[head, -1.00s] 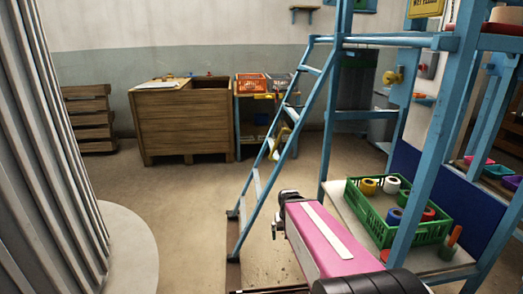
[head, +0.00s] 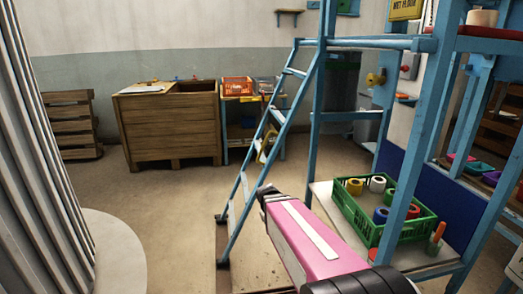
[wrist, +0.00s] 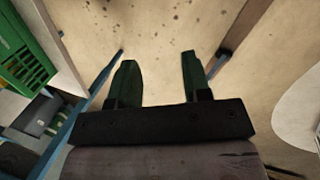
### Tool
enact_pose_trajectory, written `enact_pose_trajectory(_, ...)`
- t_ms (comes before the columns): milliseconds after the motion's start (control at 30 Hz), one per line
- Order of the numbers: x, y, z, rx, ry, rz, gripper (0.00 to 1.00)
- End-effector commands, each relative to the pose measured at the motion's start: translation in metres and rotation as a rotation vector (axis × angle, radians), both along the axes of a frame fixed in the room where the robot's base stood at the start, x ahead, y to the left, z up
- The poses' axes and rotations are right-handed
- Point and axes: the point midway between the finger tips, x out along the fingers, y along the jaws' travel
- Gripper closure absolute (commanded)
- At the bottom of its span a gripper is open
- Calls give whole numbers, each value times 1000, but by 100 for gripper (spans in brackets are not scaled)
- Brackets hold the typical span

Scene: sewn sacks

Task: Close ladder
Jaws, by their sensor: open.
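The blue ladder (head: 277,140) leans open at a slant from the top of the blue frame down to the floor at the left. Its foot stands on the floor, apart from the frame's uprights. My pink arm reaches in from the bottom right, and my gripper (head: 264,192) is close to the ladder's near rail in the picture. Whether it touches the rail cannot be told. In the wrist view, my gripper (wrist: 157,75) has its two green fingers spread, with only floor between them.
A green crate (head: 410,238) with tape rolls sits on the frame's low shelf at right, also in the wrist view (wrist: 22,50). A wooden box (head: 170,130) and a small blue table stand behind. A ribbed grey surface is at left. Floor left of the ladder is clear.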

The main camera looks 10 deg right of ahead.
Motion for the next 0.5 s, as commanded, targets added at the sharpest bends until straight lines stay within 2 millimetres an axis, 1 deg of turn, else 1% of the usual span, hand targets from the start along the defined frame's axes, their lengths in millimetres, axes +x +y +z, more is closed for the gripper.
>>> enact_pose_trajectory(33,23,0,4,-74,5,87,56)
enact_pose_trajectory(167,71,-3,27,-305,42,335,56)
enact_pose_trajectory(200,87,-2,36,-383,59,410,56)
enact_pose_trajectory(267,110,2,51,-502,92,520,56)
enact_pose_trajectory(300,126,4,63,-585,117,589,56)
enact_pose_trajectory(367,149,12,82,-708,160,685,56)
enact_pose_trajectory(400,165,17,95,-792,191,745,56)
enact_pose_trajectory(467,187,29,117,-918,244,827,56)
enact_pose_trajectory(500,201,37,132,-999,281,874,56)
